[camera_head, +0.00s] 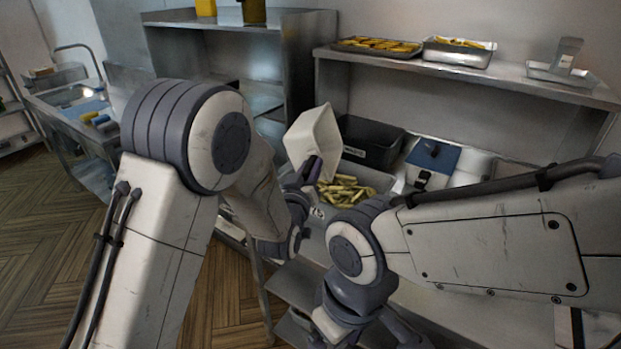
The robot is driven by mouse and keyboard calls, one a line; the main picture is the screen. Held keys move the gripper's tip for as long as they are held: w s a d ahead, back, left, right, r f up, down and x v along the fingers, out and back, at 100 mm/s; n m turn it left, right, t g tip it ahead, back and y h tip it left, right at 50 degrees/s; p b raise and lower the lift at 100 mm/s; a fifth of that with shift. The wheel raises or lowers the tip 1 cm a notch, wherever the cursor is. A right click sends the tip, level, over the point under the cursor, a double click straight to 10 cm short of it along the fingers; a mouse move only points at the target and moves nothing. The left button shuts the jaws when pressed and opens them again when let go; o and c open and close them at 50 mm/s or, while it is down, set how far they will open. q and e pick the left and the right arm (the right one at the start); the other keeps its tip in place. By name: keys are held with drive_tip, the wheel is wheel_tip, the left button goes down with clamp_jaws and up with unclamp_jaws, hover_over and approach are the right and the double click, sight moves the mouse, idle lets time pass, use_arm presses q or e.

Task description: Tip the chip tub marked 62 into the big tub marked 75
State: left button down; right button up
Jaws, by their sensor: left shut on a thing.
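A white tub (314,139) is strongly tilted above the range, its number not in sight. My left gripper (311,172) is shut on the tub's lower edge. Below and right of it is a grey metal tub (378,180) with pale yellow chips (345,191) inside.
A black bin (368,136) with a small label stands behind the chips. A blue-topped container (434,155) is to its right. A shelf (470,73) above holds trays of chips and a metal scoop. A sink (75,96) is at far left.

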use_arm(q)
drive_tip(key=n+p, duration=0.1)
drive_tip(key=a+n+p, duration=0.1)
drive_tip(key=n, duration=0.1)
drive_tip(key=a+r+n+p, duration=0.1)
drive_tip(key=shift+w+r+p, duration=0.1)
drive_tip(key=shift+w+p, duration=0.25)
drive_tip(key=n, duration=0.1)
drive_tip(key=n+p, duration=0.1)
drive_tip(key=n, duration=0.1)
drive_tip(key=a+n, duration=0.1)
drive_tip(key=shift+w+f+p, duration=0.2)
drive_tip(key=shift+f+p, duration=0.1)
drive_tip(key=shift+f, duration=0.05)
drive_tip(key=shift+a+f+n, duration=0.2)
drive_tip(key=shift+f+n, duration=0.1)
drive_tip(key=shift+n, duration=0.5)
drive_tip(key=n+b, duration=0.2)
drive_tip(key=n, duration=0.1)
drive_tip(key=n+b, duration=0.1)
drive_tip(key=shift+w+f+n+b, duration=0.1)
drive_tip(key=shift+f+n+b, duration=0.2)
drive_tip(key=shift+n, duration=0.1)
drive_tip(key=shift+r, duration=0.45)
drive_tip(key=shift+r+p, duration=0.25)
drive_tip(key=shift+p, duration=0.05)
